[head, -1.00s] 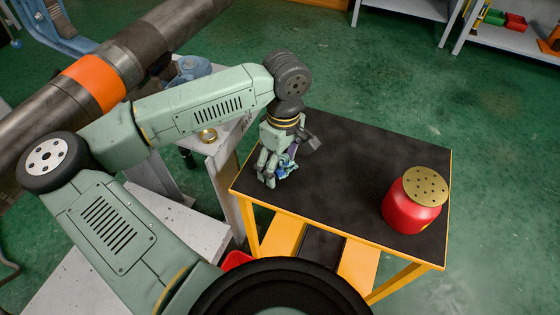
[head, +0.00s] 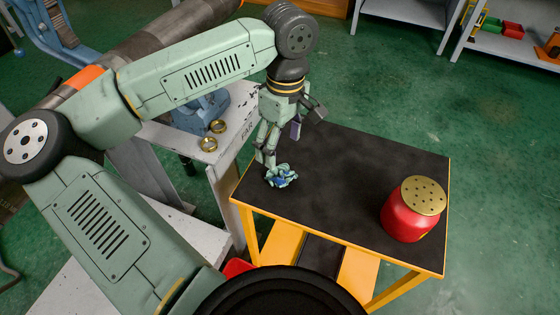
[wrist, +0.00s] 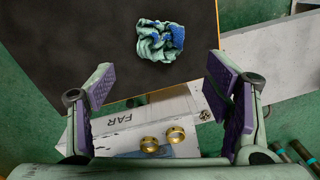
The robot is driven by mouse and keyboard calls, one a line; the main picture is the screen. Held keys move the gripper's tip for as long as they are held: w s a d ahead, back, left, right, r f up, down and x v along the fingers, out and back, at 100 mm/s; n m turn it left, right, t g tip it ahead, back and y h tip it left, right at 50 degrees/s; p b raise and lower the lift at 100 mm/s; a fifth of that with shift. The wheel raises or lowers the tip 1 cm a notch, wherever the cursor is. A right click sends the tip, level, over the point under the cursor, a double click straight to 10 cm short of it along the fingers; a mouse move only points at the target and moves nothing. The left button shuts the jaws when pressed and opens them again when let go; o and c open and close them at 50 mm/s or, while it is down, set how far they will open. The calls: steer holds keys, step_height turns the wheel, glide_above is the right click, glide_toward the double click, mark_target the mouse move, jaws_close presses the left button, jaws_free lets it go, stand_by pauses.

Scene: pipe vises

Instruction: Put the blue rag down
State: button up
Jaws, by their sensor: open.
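The blue rag (head: 281,176) lies crumpled on the black top of the small yellow-edged table (head: 340,190), near its left corner. It is pale teal with deeper blue patches. The rag also shows in the wrist view (wrist: 160,42), beyond the fingertips and apart from them. My gripper (head: 279,150) is above the table by the rag. In the wrist view my gripper (wrist: 162,85) has its purple-padded fingers spread wide with nothing between them.
A red canister with a perforated brass lid (head: 412,210) stands at the table's right. A grey bench marked FAR (head: 215,150) with two brass rings (head: 212,136) stands close on the left, beside a pipe in a blue vise (head: 200,110). The table's middle is clear.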

steer(key=shift+r, duration=1.7)
